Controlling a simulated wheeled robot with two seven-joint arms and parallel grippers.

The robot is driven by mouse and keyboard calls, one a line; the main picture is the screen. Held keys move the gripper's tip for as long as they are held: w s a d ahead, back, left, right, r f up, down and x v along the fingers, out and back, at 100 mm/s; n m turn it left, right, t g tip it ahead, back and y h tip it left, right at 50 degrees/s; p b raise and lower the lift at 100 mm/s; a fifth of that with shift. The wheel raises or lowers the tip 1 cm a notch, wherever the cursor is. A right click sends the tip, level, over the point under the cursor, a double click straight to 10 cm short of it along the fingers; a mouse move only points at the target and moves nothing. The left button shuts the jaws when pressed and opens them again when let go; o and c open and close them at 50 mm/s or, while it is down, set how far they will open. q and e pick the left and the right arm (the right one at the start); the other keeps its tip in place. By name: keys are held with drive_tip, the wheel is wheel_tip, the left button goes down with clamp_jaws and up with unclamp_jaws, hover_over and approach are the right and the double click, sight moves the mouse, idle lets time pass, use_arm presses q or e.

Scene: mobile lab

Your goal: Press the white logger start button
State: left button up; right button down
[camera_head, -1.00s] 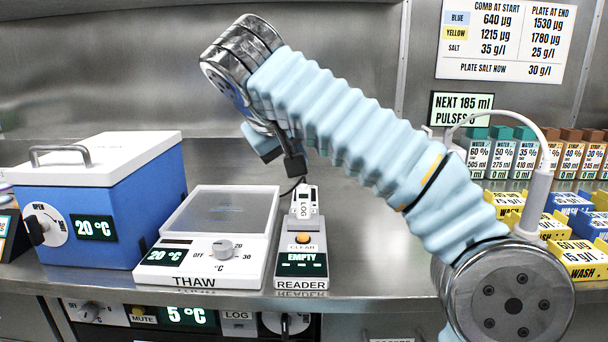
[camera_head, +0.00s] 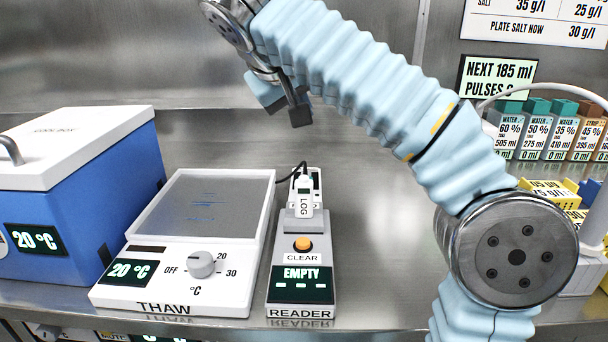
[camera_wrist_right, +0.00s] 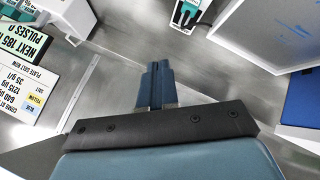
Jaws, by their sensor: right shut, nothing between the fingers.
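A small white logger (camera_head: 304,205) marked LOG lies upright in the picture on the grey READER unit (camera_head: 302,253), with a dark cable at its top end. In the right wrist view the shut, empty fingers (camera_wrist_right: 156,80) stand over bare metal. The logger and reader end (camera_wrist_right: 188,14) show at the top of that view, beyond the fingertips. My left gripper is not in view.
The THAW plate (camera_head: 190,240) and a blue cool box (camera_head: 80,190) stand left of the reader. An orange CLEAR button (camera_head: 302,244) sits just below the logger. Labelled bottles (camera_head: 535,135) and yellow racks stand right.

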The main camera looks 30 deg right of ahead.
drive_tip(key=f, duration=0.1)
drive_tip(key=b, duration=0.2)
hover_over(301, 183)
wheel_tip(301, 183, down, 6)
drive_tip(key=shift+s+f, duration=0.1)
drive_tip(key=shift+f, duration=0.1)
drive_tip(key=shift+f+b, duration=0.5)
drive_tip(key=shift+f, duration=0.15)
idle(1.4)
drive_tip(key=shift+f, duration=0.4)
drive_tip(key=shift+f+b, duration=0.5)
drive_tip(key=shift+b, duration=0.05)
idle(0.5)
idle(0.3)
drive_tip(key=shift+r+p, duration=0.95)
drive_tip(key=shift+p, duration=0.05)
